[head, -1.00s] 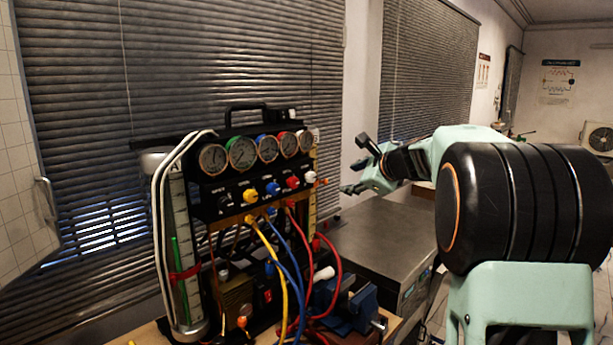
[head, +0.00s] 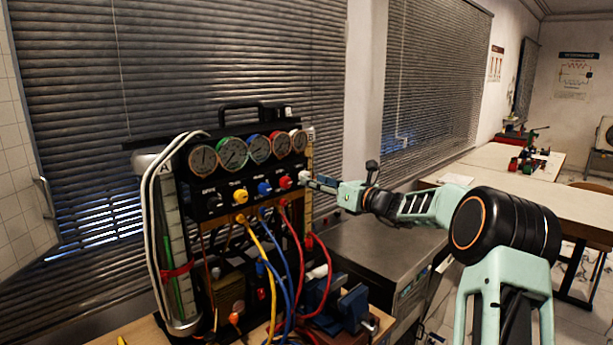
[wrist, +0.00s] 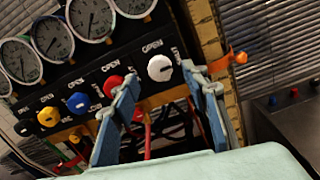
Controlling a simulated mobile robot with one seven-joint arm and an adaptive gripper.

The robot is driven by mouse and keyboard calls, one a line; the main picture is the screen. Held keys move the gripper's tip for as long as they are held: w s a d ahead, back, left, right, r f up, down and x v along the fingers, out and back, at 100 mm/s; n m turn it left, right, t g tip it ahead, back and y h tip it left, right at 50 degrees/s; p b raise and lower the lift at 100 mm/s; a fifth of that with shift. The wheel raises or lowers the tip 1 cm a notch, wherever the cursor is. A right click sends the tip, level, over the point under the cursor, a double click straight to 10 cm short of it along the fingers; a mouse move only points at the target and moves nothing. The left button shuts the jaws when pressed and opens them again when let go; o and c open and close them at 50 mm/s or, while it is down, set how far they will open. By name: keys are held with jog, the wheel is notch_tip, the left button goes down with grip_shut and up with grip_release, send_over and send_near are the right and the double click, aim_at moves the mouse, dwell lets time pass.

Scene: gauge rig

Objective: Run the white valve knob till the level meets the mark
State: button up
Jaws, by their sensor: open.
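The white valve knob (wrist: 160,68) is at the right end of the knob row on the black panel. In the wrist view it shows whole, framed between the fingertips of my gripper (wrist: 162,82). My gripper is open, with one blue-grey finger on each side of the knob; I cannot tell whether either touches it.
A red knob (wrist: 112,86), a blue knob (wrist: 78,102) and a yellow knob (wrist: 48,116) sit left of the white one. An orange fitting (wrist: 240,57) sticks out on the right. Yellow, blue and red hoses (head: 290,260) hang below the panel. Gauges (head: 232,153) line the top.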

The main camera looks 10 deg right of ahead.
jog(key=shift+p+x, duration=0.4)
jog(key=shift+x, duration=1.8)
grip_shut()
